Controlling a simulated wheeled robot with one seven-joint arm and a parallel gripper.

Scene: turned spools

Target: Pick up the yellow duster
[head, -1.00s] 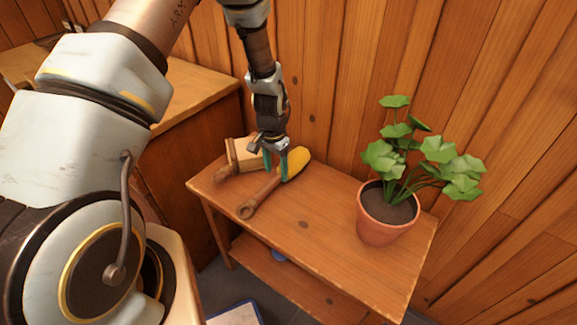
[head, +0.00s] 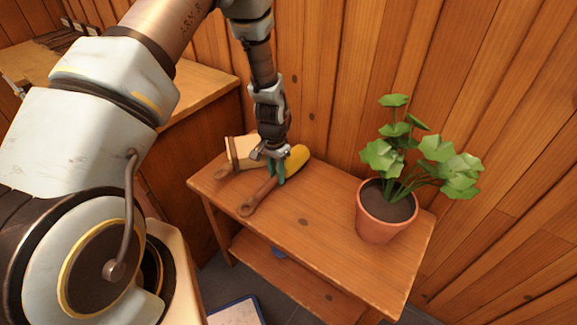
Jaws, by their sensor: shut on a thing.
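The yellow duster (head: 298,156) lies on the small wooden table, its yellow head toward the wall and its brown handle (head: 258,195) pointing to the table's front left. My gripper (head: 275,174) points down over the duster from above. Its teal fingers are shut on the duster where the handle meets the yellow head. The duster appears to rest on the tabletop still; the fingers hide part of it.
A brush-like item with a pale wooden block (head: 243,151) lies just left of the gripper. A potted plant (head: 385,220) stands at the table's right end. The wooden table (head: 325,245) is bare in the middle. A plank wall rises behind.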

